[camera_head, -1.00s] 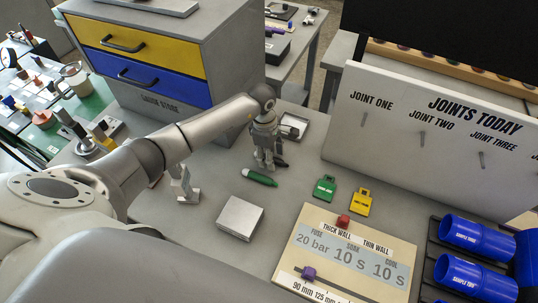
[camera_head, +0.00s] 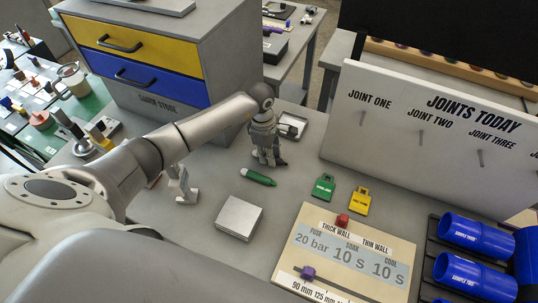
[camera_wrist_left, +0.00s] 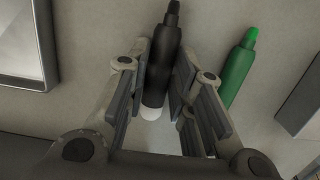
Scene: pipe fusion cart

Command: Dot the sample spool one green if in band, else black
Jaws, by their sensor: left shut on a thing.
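My left gripper (camera_head: 268,156) is low over the table, in front of the blue and yellow drawer unit. In the left wrist view, its fingers (camera_wrist_left: 162,68) are shut on a black marker (camera_wrist_left: 161,75). The marker has a dark tip and a white end. A green marker (camera_head: 259,177) lies on the table just in front of the gripper; it also shows in the left wrist view (camera_wrist_left: 237,70). Blue spools lie in a dark rack at the right, marked sample three (camera_head: 475,236) and sample two (camera_head: 472,276). I cannot see a spool marked one. My right gripper is out of view.
A shallow metal tray (camera_head: 291,124) sits behind the gripper. A silver block (camera_head: 239,217), a green tag (camera_head: 323,187) and a yellow tag (camera_head: 359,201) lie nearer. A settings board (camera_head: 305,239) and an upright joints board (camera_head: 400,145) stand towards the right.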

